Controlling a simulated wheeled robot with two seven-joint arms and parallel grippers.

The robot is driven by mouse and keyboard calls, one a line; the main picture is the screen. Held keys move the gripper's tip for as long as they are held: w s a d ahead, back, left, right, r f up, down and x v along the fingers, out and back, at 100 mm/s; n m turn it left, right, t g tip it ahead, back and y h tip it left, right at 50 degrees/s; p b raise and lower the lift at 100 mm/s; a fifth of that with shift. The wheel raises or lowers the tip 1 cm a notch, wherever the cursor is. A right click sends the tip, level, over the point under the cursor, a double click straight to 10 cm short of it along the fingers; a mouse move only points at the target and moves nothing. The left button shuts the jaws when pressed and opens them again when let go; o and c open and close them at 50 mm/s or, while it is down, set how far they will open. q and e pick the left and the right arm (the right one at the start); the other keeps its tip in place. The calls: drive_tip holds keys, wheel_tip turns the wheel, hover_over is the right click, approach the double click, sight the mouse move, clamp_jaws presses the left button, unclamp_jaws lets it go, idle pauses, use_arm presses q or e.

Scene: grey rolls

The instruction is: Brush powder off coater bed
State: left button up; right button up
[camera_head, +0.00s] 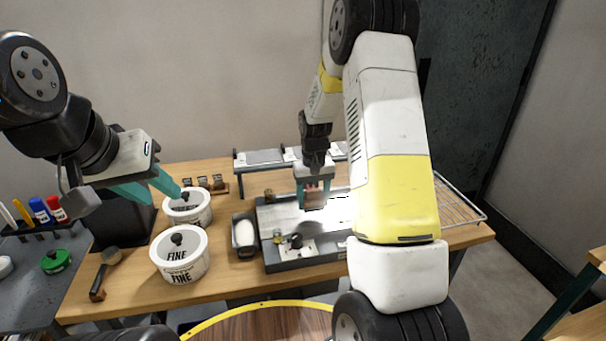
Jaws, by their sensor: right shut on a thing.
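The coater bed (275,222) is a grey plate with a pale top on the wooden bench; glare whitens its right part. My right gripper (313,192) points down over its back part. It is shut on a small brownish thing (314,200), probably the brush; the teal fingers hide most of it, and I cannot tell whether it touches the bed. Powder cannot be made out in the glare. My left gripper (166,198) has its teal fingers apart and empty, just above and left of the rear white tub (188,211).
A front white tub marked FINE (180,264) stands left of a dark tray with a white roll-like thing (245,233). A rack (262,158) stands behind the bed, a wire shelf (458,208) at right. My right arm hides the bed's right side.

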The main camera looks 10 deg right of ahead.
sight(314, 190)
drive_tip(key=shift+r, duration=2.55)
drive_tip(key=shift+s, duration=0.1)
